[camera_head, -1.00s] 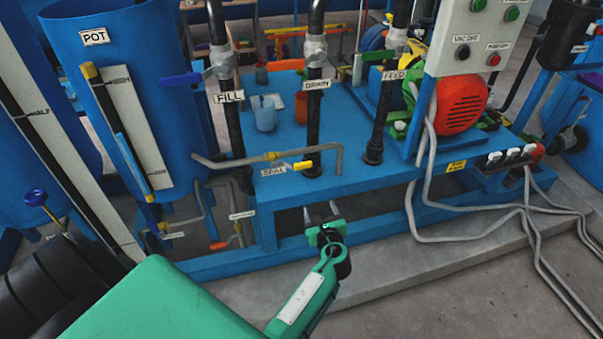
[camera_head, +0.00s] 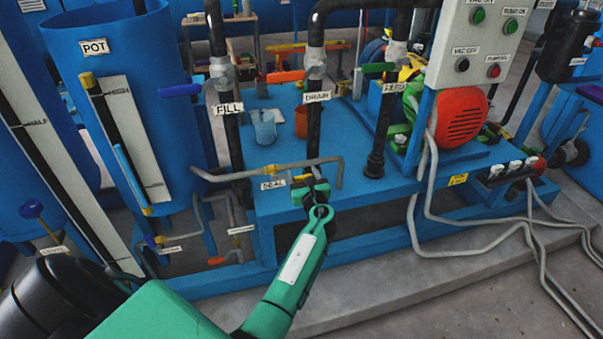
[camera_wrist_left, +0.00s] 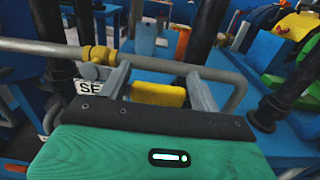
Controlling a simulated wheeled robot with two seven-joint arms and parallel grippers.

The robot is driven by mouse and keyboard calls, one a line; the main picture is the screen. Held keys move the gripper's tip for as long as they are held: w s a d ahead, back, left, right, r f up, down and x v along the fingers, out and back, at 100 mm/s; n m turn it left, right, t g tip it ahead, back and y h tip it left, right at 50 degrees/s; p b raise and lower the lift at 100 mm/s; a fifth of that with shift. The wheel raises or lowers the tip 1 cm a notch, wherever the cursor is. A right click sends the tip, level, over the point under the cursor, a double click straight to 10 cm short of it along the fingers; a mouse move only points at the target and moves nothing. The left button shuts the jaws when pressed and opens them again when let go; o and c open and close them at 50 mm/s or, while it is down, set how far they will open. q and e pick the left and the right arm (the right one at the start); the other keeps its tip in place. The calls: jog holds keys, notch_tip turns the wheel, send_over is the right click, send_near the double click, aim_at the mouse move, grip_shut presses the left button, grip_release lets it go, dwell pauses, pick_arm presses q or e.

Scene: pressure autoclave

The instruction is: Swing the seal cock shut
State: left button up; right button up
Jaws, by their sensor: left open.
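The seal cock is a brass valve body (camera_head: 270,169) on a thin grey pipe, with a yellow lever (camera_head: 301,178) beside the SEAL label (camera_head: 272,184). In the left wrist view the brass body (camera_wrist_left: 99,54) is at upper left, and the yellow lever (camera_wrist_left: 158,93) lies between my two fingers. My left gripper (camera_head: 307,187) is open around the lever, with visible gaps on both sides. The lower part of the lever is hidden by the gripper body. My right gripper does not show.
The grey pipe (camera_head: 225,176) runs just behind the fingers. Black FILL (camera_head: 231,140), DRAIN (camera_head: 314,135) and FEED (camera_head: 383,130) pipes stand on the blue skid. A blue beaker (camera_head: 263,128) stands behind. The blue pot (camera_head: 120,60) is at left.

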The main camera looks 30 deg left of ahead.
pick_arm(q)
jog(key=shift+w+a, duration=0.45)
jog(key=shift+a, duration=0.05)
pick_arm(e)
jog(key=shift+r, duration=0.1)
